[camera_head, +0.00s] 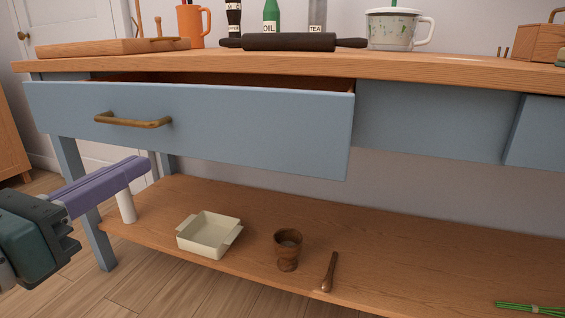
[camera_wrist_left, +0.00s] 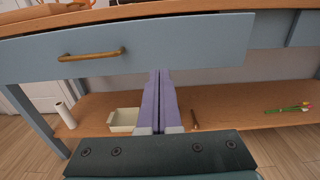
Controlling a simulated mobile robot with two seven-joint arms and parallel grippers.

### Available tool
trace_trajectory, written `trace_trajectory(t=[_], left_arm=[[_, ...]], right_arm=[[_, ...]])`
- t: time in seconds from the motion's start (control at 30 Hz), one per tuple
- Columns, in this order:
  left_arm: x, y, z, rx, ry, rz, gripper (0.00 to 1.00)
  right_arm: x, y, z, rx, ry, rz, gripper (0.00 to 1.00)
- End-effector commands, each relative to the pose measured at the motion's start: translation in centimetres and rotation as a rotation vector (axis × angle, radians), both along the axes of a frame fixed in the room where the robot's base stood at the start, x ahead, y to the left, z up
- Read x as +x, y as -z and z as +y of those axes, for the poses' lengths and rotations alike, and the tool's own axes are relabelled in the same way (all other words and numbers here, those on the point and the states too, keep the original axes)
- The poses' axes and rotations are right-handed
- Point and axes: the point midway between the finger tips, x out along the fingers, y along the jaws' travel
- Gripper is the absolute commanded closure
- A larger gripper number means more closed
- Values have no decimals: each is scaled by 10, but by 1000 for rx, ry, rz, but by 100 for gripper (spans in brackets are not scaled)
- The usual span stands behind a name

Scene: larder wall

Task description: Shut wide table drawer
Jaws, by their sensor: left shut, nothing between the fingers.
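The wide drawer (camera_head: 230,135) is blue and stands pulled out from under the wooden tabletop, with a dark gap showing above its front. Its brass bar handle (camera_head: 133,122) is on the left part of the front. The drawer front (camera_wrist_left: 190,42) and handle (camera_wrist_left: 91,56) also show in the left wrist view. My left gripper (camera_head: 145,164), with purple fingers, is shut and empty. Its fingertips (camera_wrist_left: 159,74) appear near the drawer's lower edge, below the handle in the head view. I cannot tell whether they touch the drawer. My right gripper is not in view.
On the tabletop (camera_head: 430,68) are a rolling pin (camera_head: 290,42), an orange mug (camera_head: 193,26), a cutting board (camera_head: 110,47) and bottles. The lower shelf (camera_head: 400,240) holds a cream dish (camera_head: 207,235), a wooden cup (camera_head: 288,250) and a pestle (camera_head: 329,272). A table leg (camera_head: 85,205) stands near my left gripper.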

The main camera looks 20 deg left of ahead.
Motion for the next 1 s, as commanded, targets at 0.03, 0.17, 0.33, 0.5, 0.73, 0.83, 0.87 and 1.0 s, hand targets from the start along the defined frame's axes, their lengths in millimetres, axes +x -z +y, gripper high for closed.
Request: trace_trajectory(t=[0.03, 0.17, 0.33, 0.5, 0.73, 0.83, 0.87, 1.0], left_arm=[[1, 4, -1, 11, 5, -2, 100], [8, 1, -2, 16, 7, -3, 100], [32, 0, -3, 15, 5, -6, 100], [62, 1, -5, 13, 4, -5, 100], [103, 1, -9, 11, 5, -5, 100], [118, 2, -10, 11, 4, -4, 100], [121, 2, -10, 12, 4, -4, 100], [134, 2, -11, 11, 4, -3, 100]], right_arm=[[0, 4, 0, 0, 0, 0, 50], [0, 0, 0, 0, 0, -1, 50], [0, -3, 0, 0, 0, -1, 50], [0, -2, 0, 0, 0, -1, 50], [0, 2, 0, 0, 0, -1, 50], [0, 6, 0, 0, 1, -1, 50], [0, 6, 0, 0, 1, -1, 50], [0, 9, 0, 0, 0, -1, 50]])
